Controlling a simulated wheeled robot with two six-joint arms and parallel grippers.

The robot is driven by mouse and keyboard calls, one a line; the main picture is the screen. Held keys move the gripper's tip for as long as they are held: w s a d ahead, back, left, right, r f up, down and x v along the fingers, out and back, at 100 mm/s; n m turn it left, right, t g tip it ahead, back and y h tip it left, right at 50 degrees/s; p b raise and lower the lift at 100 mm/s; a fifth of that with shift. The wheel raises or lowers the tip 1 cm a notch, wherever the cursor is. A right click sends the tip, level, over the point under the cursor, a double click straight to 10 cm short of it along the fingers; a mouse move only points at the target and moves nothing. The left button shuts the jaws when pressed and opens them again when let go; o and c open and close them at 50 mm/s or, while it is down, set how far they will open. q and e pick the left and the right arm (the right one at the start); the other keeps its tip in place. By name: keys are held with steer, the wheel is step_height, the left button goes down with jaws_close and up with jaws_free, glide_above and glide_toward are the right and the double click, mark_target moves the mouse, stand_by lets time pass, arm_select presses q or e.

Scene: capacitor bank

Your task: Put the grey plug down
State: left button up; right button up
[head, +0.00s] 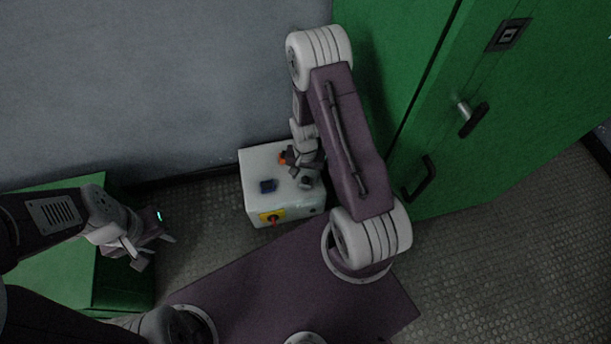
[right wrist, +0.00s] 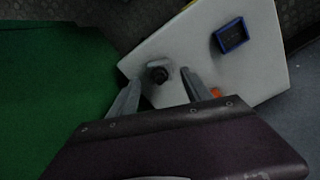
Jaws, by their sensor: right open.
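The grey plug (right wrist: 157,72), with a dark round end, is on the top of the white box (right wrist: 185,40) in the right wrist view. In the head view a small dark and grey shape (head: 306,182) beside the gripper seems to be the plug. My right gripper (right wrist: 161,78) is open, with its two fingers on either side of the plug and gaps between. I cannot tell how far the fingertips are above the box. My left gripper (head: 158,252) is open and empty, far left of the box.
The box top also carries a blue square socket (head: 268,186) and an orange part (head: 284,158). A red switch on a yellow plate (head: 272,216) is on the box's front. Green cabinet doors (head: 490,110) stand at right, a green box (head: 125,280) at left.

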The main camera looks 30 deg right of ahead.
step_height(320, 180, up, 10)
steer(key=p, duration=0.5)
step_height(320, 180, up, 10)
steer(key=f+n, duration=0.1)
steer(key=n, duration=0.3)
glide_above(306, 177)
steer(key=s+a, duration=0.2)
steer(key=a, duration=0.2)
arm_select(q)
step_height(306, 177, up, 6)
steer(key=shift+r, duration=0.25)
arm_select(e)
steer(key=s+a+r+n+t, duration=0.1)
steer(key=s+a+r+n, duration=0.1)
steer(key=s+r, duration=0.3)
steer(key=shift+s+r+n, duration=0.25)
steer(key=shift+r+n, duration=0.45)
steer(key=shift+r, duration=0.1)
arm_select(q)
steer(key=shift+r, duration=0.1)
arm_select(e)
steer(key=shift+a+r, duration=0.1)
